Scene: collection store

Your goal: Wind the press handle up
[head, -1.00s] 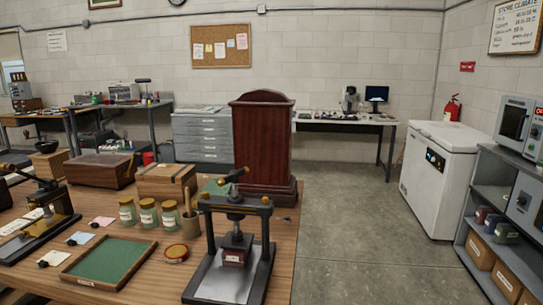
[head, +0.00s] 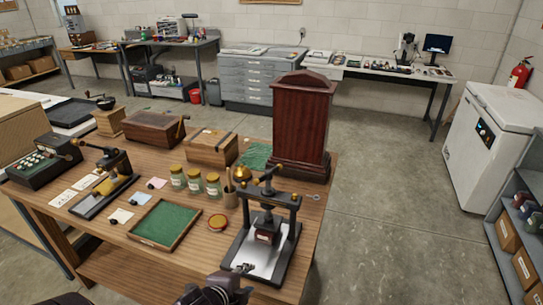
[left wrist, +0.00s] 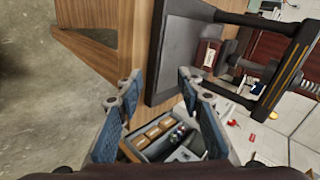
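The press (head: 292,240) stands near the front right edge of the wooden table. It has a black frame, a pale base plate and a screw in its crossbar. Its handle (head: 256,177) sits on top of the screw, with a rounded knob at the left. A dark red block with a label (head: 266,236) is under the screw. My left gripper (head: 243,269) is low in the head view, at the front of the press and apart from the handle. In the left wrist view its blue-padded fingers (left wrist: 158,88) are spread and empty, with the press frame (left wrist: 172,60) beyond. My right gripper is not in view.
The floor right of the table (head: 400,240) is clear.

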